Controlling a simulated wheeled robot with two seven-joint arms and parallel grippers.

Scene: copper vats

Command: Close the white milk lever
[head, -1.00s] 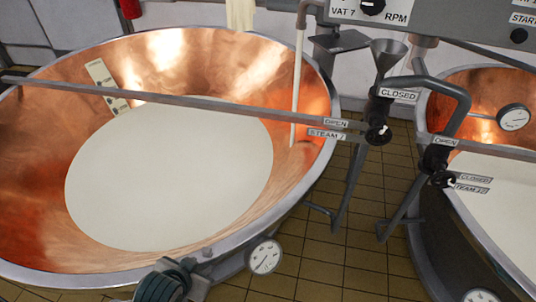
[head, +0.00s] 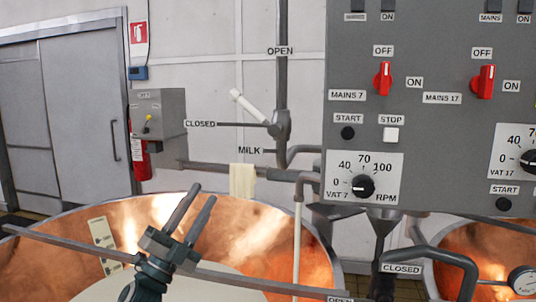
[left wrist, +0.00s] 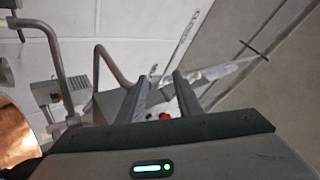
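The white milk lever (head: 248,106) is on a valve on the back wall, in the head view. It slants up and left from its pivot (head: 281,125), between the OPEN label (head: 280,51) above and the CLOSED label (head: 200,124) at left. A MILK label (head: 249,151) is below. My left gripper (head: 204,193) is over the near copper vat, lower and left of the lever, fingers pointing up and apart. In the left wrist view the gripper (left wrist: 163,80) also shows a gap with nothing clearly held. My right gripper is out of view.
A grey control panel (head: 362,120) with red switches stands right of the valve. A grey box (head: 158,114) is on the wall at left. A cloth (head: 243,181) hangs from a pipe below the lever. A bar (head: 235,283) crosses the copper vat (head: 120,218).

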